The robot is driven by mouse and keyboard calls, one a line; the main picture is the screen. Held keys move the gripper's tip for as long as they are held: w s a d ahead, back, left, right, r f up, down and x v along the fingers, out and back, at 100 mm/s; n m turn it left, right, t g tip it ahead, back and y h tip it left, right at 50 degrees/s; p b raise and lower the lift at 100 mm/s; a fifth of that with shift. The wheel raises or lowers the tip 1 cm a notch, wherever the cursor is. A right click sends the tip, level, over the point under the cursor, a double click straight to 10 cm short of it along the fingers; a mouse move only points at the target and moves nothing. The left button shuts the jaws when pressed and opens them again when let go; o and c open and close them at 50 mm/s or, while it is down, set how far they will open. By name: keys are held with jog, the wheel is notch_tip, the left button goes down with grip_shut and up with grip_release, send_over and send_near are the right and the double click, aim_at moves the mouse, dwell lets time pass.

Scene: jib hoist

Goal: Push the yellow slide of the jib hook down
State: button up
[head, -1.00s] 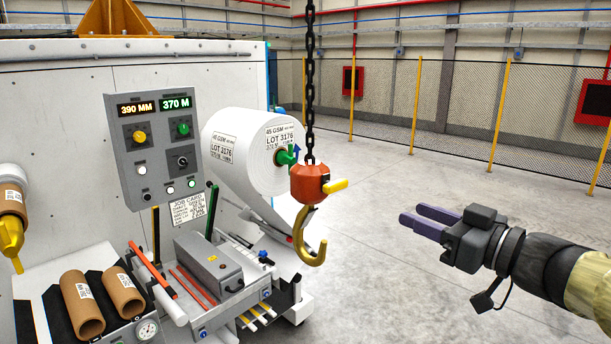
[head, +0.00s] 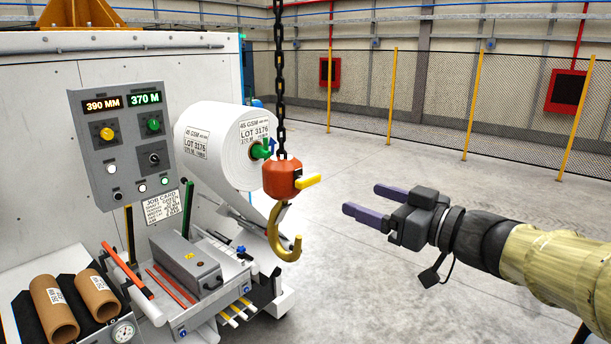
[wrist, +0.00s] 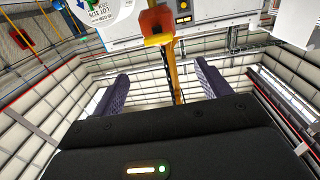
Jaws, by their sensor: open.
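The jib hook (head: 288,235) hangs from a black chain, with an orange-red block (head: 281,178) above its gold curve. The yellow slide (head: 309,181) sticks out from the right side of the block, towards my gripper. My gripper (head: 366,202) is to the right of the hook, open and empty, its two purple fingers pointing left and apart from the hook. In the wrist view the block (wrist: 156,20) and the yellow slide (wrist: 158,39) show at the top, beyond and between the fingers (wrist: 160,88).
A white paper roll (head: 235,140) on the machine stands behind the hook. A grey control panel (head: 130,143) and two brown cores (head: 72,302) are at the left. The black chain (head: 279,80) runs up above the block. Open floor lies to the right.

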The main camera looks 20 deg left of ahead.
aim_at(313, 179)
jog(key=p+x, duration=0.4)
jog(key=x, duration=1.1)
jog(key=shift+w+a, duration=0.3)
jog(key=shift+w, duration=0.1)
